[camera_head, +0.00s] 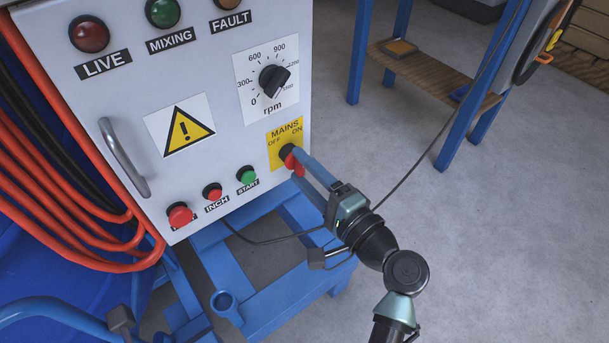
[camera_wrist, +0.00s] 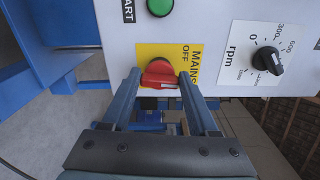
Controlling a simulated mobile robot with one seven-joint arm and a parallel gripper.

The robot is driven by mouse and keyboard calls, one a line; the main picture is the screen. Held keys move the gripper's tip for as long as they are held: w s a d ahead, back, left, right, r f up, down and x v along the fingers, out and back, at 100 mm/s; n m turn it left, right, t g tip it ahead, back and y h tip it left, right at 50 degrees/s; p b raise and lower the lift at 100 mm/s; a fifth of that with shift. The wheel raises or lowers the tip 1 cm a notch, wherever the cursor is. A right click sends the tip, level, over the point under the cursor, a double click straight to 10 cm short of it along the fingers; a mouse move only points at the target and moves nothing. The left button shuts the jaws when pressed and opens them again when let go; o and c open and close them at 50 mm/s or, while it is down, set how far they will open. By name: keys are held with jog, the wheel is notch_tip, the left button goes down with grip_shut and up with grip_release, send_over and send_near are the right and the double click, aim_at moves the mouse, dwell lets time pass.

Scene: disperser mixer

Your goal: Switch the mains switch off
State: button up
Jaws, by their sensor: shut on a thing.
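The mains switch is a red rotary knob (camera_head: 288,155) on a yellow plate (camera_head: 273,152) marked MAINS, OFF and ON, at the lower right of the grey control panel. My gripper (camera_head: 297,168) reaches it from the lower right with its two blue fingers shut on the knob. In the wrist view the red knob (camera_wrist: 160,74) sits between the fingertips (camera_wrist: 158,84), and OFF shows beside it. ON is hidden there. The fingers partly cover the knob, so I cannot tell for certain which mark it points to.
An rpm dial (camera_head: 274,80) sits above the plate. Red stop, red inch and green start (camera_head: 246,175) buttons lie to the left. A door handle (camera_head: 124,158) and orange cables (camera_head: 75,215) are further left. A blue frame (camera_head: 255,290) stands below.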

jog(key=n+b, duration=0.1)
jog(key=n, duration=0.1)
jog(key=n+b, duration=0.3)
jog(key=n, duration=0.1)
jog(key=shift+f+b, duration=0.35)
jog(key=shift+d+n+b, duration=0.1)
jog(key=shift+n+b, duration=1.15)
jog(key=shift+n, duration=0.75)
jog(key=shift+r, duration=0.1)
jog(key=o, duration=1.4)
jog(key=p+v, duration=0.4)
jog(key=v, duration=0.9)
jog(key=shift+p, duration=0.3)
